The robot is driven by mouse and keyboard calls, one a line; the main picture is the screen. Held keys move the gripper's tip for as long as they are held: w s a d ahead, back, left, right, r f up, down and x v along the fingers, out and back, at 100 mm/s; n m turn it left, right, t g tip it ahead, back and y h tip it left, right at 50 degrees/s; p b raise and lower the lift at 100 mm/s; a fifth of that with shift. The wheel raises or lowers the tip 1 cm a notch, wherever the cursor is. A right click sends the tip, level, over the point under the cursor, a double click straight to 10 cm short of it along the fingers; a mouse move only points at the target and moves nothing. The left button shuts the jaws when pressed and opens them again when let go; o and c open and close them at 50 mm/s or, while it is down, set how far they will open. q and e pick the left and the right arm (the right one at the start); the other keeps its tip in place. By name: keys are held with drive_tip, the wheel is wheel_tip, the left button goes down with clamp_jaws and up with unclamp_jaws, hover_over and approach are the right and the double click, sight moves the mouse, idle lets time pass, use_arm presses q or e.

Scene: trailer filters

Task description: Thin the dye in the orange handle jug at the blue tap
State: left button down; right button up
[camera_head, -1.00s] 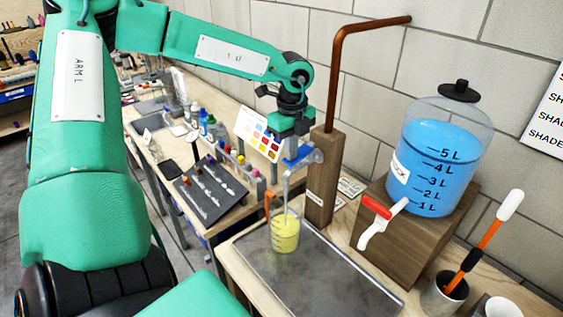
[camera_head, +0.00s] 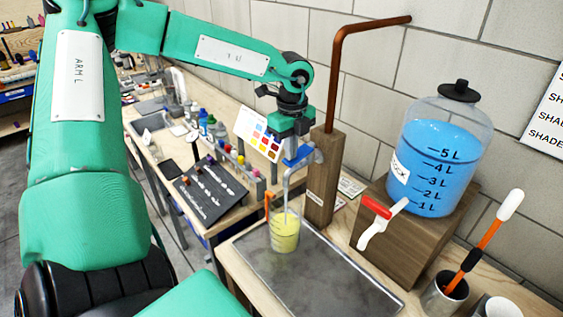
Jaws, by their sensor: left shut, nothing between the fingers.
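The jug (camera_head: 284,236) with an orange handle (camera_head: 268,204) stands upright on the grey metal tray, holding pale yellow liquid. The grey spout of the tap (camera_head: 289,180) bends down directly over it. A thin pale line runs from the spout into the jug and looks like running water. The tap's blue lever (camera_head: 299,156) sits beside the wooden post. My left gripper (camera_head: 296,142) is shut and empty right above the blue lever; I cannot tell whether it touches it. My right gripper is not in view.
The grey tray (camera_head: 335,283) is bare right of the jug. A blue-filled tank (camera_head: 436,170) with a red-handled tap (camera_head: 377,208) stands on a wooden block. A copper pipe (camera_head: 338,75) rises from the post (camera_head: 321,190). A cup with a brush (camera_head: 443,297) is at right.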

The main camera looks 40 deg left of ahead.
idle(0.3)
use_arm(q)
wheel_tip(320, 180, up, 3)
drive_tip(key=shift+r, duration=0.2)
wheel_tip(320, 180, up, 5)
drive_tip(key=shift+r+p, duration=0.1)
drive_tip(key=shift+p, duration=0.45)
drive_tip(key=shift+s, duration=0.1)
idle(0.3)
